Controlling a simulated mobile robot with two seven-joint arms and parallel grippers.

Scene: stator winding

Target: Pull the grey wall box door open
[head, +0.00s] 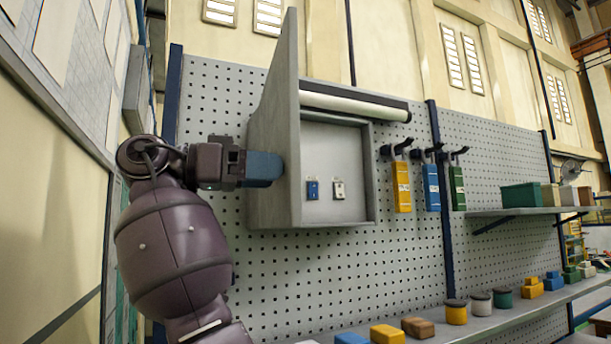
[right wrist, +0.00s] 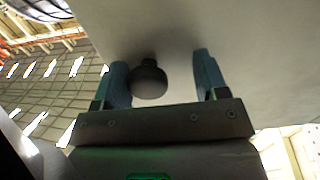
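The grey wall box (head: 370,150) is mounted on a pegboard, its inside in plain view. Its grey door (head: 280,95) stands wide open at the box's left side, swung out towards me. My right gripper (head: 264,168) is at the door's outer face, on the left. In the right wrist view, the gripper (right wrist: 162,72) is open, with one blue finger on each side of a dark round knob (right wrist: 149,80) on the door (right wrist: 165,25). A gap shows between the knob and the right finger; the left finger is closer. My left gripper is not in view.
Inside the box are a blue switch (head: 312,190) and a white switch (head: 338,190). Yellow, blue and green tools (head: 430,185) hang to the right. A shelf (head: 485,325) with jars and blocks runs below. The space in front of the box is clear.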

